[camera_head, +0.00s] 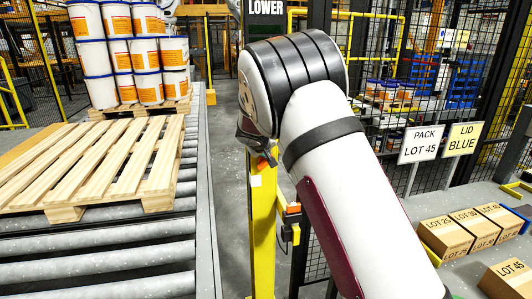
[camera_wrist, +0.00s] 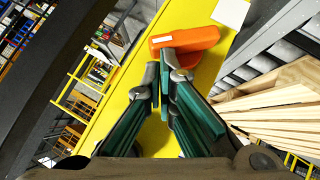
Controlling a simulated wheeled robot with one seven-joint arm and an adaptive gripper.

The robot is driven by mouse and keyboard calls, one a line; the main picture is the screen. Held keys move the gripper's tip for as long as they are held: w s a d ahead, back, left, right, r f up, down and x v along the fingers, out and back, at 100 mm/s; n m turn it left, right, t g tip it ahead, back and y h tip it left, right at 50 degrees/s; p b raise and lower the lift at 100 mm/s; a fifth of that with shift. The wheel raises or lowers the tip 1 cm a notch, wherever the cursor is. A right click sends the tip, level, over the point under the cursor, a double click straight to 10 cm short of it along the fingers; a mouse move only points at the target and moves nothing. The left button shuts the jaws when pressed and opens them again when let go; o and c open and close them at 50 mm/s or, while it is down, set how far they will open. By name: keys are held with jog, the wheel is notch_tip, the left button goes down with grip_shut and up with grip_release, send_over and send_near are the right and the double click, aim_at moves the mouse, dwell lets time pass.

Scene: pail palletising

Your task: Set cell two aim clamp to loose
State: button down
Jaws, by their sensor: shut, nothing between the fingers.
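An orange piece with a small white label, apparently the aim clamp's handle (camera_wrist: 190,39), sits against the yellow post in the wrist view. An orange part also shows by my gripper in the head view (camera_head: 271,159). My gripper (camera_wrist: 168,62) is shut and empty, its fingertips right at the lower left end of the orange piece. I cannot tell whether they touch it. In the head view my gripper (camera_head: 256,138) is mostly hidden by my arm. A second orange-topped dark device (camera_head: 292,212) is on the right side of the post, lower down.
The yellow post (camera_head: 262,235) stands beside a roller conveyor (camera_head: 105,255) bearing an empty wooden pallet (camera_head: 95,165). Stacked white pails (camera_head: 120,52) stand behind it. Mesh fencing, signs (camera_head: 419,143) and cartons (camera_head: 447,237) are at the right.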

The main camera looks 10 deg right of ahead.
jog(key=shift+d+m+y, duration=0.3)
jog(key=shift+d+y, duration=0.05)
jog(key=shift+y, duration=0.15)
dwell(1.3)
jog(key=s+a+r, duration=0.6)
jog(key=s+r, duration=0.1)
jog(key=r, duration=0.2)
jog(key=shift+a, duration=0.2)
dwell(0.3)
